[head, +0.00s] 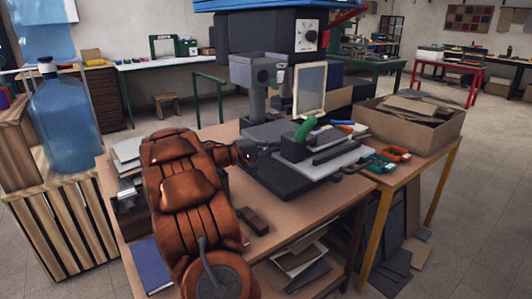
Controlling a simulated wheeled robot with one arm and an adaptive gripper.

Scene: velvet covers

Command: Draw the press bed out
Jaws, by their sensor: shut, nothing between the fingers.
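The press stands on a wooden workbench, with a blue-topped dark housing (270,38) and a grey head (257,72) above. Below it lies a dark flat base (278,183). A light grey plate (348,160), which looks like the press bed, sits over the base and reaches to the right. A dark block and a green-handled thing (305,129) rest on it. My gripper (248,153) is small and dark at the end of my brown arm, at the left edge of the press. It is shut and empty. Whether it touches the press cannot be told.
An open cardboard box (430,130) stands on the right of the bench. Orange and teal clamps (385,158) lie in front of it. A dark block (252,220) lies on the bench front. A blue water bottle (65,122) stands on a wooden crate at left.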

